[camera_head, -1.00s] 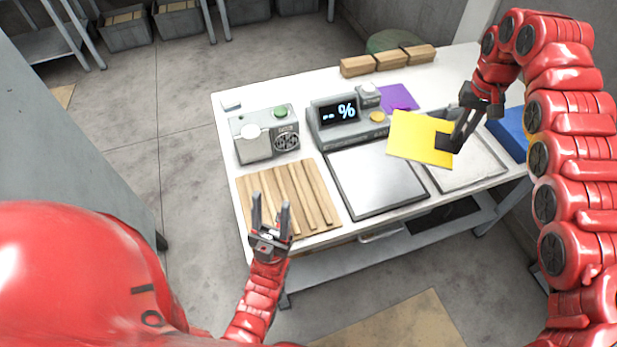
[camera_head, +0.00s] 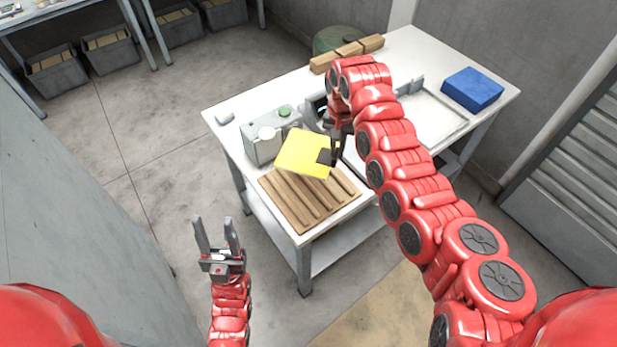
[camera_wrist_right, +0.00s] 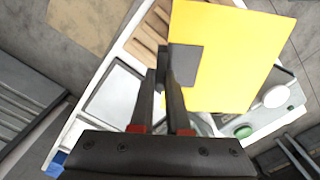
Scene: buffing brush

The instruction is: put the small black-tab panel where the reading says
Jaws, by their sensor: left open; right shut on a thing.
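The yellow panel (camera_head: 303,153) with a small black tab (camera_head: 325,156) is held by my right gripper (camera_head: 337,150), which is shut on the tab. In the head view the panel hangs over the back part of the slatted wooden rack (camera_head: 296,212), near the grey box with a green button. The right wrist view also shows the panel (camera_wrist_right: 232,60) and its dark tab (camera_wrist_right: 186,66) between the fingers. The meter with the display (camera_head: 318,106) is mostly hidden behind my right arm, and its reading cannot be read. My left gripper (camera_head: 217,236) is open and empty, left of the table.
The grey box (camera_head: 262,148) with a green button stands behind the rack. A blue block (camera_head: 472,89) and a shallow tray (camera_head: 440,118) are at the table's right. My right arm crosses the table's middle.

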